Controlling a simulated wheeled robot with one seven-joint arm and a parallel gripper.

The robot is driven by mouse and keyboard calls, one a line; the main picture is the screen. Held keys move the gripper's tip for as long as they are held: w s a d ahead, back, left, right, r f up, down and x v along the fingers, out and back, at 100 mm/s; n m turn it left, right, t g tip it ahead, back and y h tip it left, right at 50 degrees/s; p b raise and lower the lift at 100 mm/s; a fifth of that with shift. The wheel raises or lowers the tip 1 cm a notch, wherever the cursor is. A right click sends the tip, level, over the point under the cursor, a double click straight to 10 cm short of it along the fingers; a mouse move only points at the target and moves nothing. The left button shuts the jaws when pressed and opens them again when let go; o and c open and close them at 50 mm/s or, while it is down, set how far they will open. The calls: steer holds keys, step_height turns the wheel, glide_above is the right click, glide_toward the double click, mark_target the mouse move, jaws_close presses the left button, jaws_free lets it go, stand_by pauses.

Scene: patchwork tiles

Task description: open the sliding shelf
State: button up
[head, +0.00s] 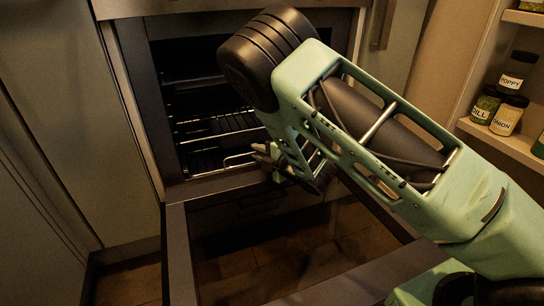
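An oven (134,65) stands open in front of me, with wire shelves in its dark inside. The lower sliding shelf (208,166) sits near the bottom of the cavity, and its front wire shows at the opening. My gripper (266,154) is at the right end of that front wire, close to it or touching it; I cannot tell which. My own arm hides most of the gripper and the right part of the shelves. Whether the fingers are open or shut does not show clearly.
The oven door (177,248) is folded down, with its framed glass below my arm. Another wire shelf (218,131) sits higher in the cavity. At right, spice jars (508,115) stand on a wall shelf (500,138). Cabinet fronts (75,110) flank the oven on the left.

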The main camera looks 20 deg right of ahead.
steer(key=p+v, duration=0.5)
steer(key=v, duration=1)
steer(key=shift+d+r, duration=0.1)
steer(key=shift+d, duration=0.1)
steer(key=shift+v, duration=0.9)
steer(key=shift+s+a, duration=0.1)
steer(key=shift+a, duration=0.05)
